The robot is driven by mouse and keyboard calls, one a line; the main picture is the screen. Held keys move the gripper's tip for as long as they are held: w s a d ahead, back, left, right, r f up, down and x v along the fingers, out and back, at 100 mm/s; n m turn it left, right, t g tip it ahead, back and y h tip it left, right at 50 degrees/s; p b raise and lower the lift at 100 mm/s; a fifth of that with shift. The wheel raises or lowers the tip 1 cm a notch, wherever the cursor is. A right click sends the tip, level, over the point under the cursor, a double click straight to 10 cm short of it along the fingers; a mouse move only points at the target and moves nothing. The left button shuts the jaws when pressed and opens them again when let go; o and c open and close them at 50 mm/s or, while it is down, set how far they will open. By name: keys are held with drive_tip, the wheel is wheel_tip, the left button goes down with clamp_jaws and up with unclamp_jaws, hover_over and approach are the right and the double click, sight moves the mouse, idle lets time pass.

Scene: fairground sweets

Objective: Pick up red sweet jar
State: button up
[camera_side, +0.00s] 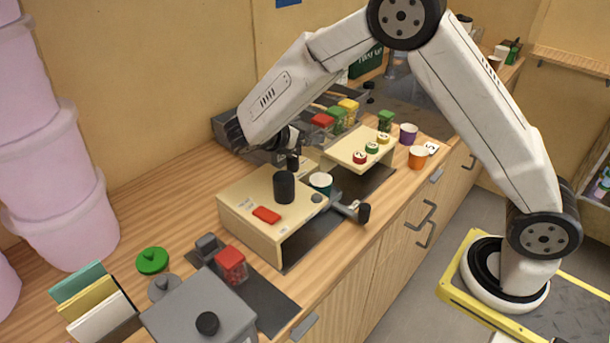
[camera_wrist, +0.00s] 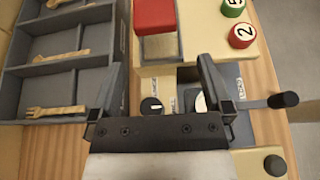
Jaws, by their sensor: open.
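A red-lidded sweet jar (camera_side: 322,120) stands at the back of the counter in the side view, beside green- and yellow-lidded jars. A second red-lidded jar (camera_side: 231,264) stands on a dark mat near the front. In the wrist view a red-lidded block-shaped jar (camera_wrist: 156,17) lies just beyond my fingertips; its pale lower side shows. It appears to be the back jar. My gripper (camera_wrist: 160,67) is open, with nothing between its fingers. In the side view my gripper (camera_side: 292,148) is partly hidden by dark parts of my wrist and hangs above the cream machine.
A cream machine (camera_side: 258,196) with a black knob and side handle stands below my gripper. A cream stand (camera_side: 362,152) holds numbered red and green buttons. A grey tray (camera_wrist: 72,77) with wooden forks lies at left. Purple and orange cups (camera_side: 418,158) stand at right.

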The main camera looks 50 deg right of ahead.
sight(317, 129)
drive_tip(key=shift+w+r, duration=0.1)
drive_tip(key=shift+w, duration=0.1)
drive_tip(key=shift+x, duration=1.35)
drive_tip(key=shift+x, duration=2.55)
drive_tip(key=shift+s+d+r, duration=0.1)
drive_tip(key=shift+r, duration=0.1)
drive_tip(key=shift+c, duration=0.2)
clamp_jaws()
drive_tip(key=shift+r, duration=0.15)
